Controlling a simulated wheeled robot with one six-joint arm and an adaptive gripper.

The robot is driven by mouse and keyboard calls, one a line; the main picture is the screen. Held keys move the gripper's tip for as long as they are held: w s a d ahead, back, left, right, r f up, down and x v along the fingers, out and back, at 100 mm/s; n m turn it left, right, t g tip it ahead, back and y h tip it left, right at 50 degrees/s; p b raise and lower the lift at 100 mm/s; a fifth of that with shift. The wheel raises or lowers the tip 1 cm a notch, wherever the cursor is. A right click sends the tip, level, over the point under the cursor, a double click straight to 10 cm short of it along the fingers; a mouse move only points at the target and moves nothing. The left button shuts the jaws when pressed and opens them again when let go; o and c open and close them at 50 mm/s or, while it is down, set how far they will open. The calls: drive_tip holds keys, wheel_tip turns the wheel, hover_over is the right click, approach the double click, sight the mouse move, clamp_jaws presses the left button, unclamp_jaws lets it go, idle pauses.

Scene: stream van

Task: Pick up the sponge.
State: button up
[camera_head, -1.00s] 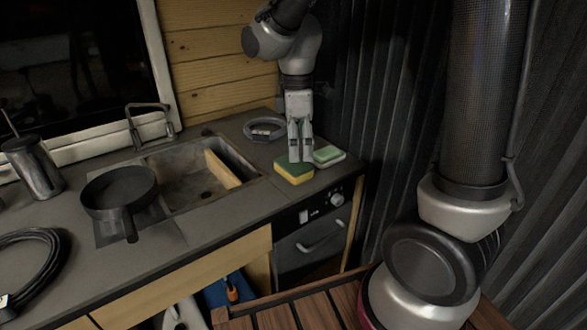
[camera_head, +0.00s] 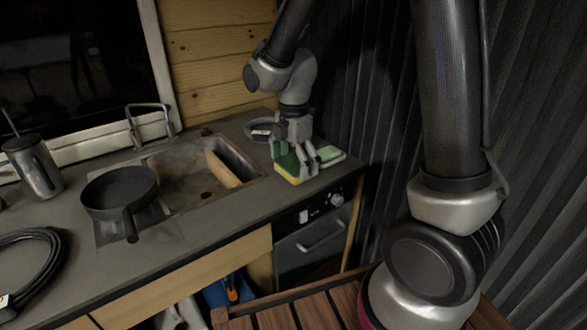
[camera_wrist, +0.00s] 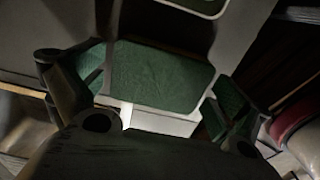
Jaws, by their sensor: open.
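The sponge (camera_head: 288,177), yellow below with a green top, lies flat on the counter near its front right corner. In the wrist view its green top (camera_wrist: 160,75) fills the middle, with a pale side below. My gripper (camera_head: 296,156) is open, low over the sponge, its fingers spread to either side. In the wrist view my gripper (camera_wrist: 153,92) has one finger left and one right of the sponge. I cannot tell whether they touch it. In the head view the fingers hide part of the sponge's top.
A green-and-white item (camera_head: 331,156) lies close right of the sponge. A coiled grey ring (camera_head: 259,129) lies behind. The sink (camera_head: 190,205) with a board (camera_head: 223,169) in it is left, then a black pan (camera_head: 118,190). A dark corrugated wall (camera_head: 375,130) stands close right.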

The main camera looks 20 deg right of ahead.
sight(294, 163)
drive_tip(key=c, duration=0.6)
wheel_tip(294, 163, up, 10)
drive_tip(key=shift+f, duration=0.1)
idle(0.4)
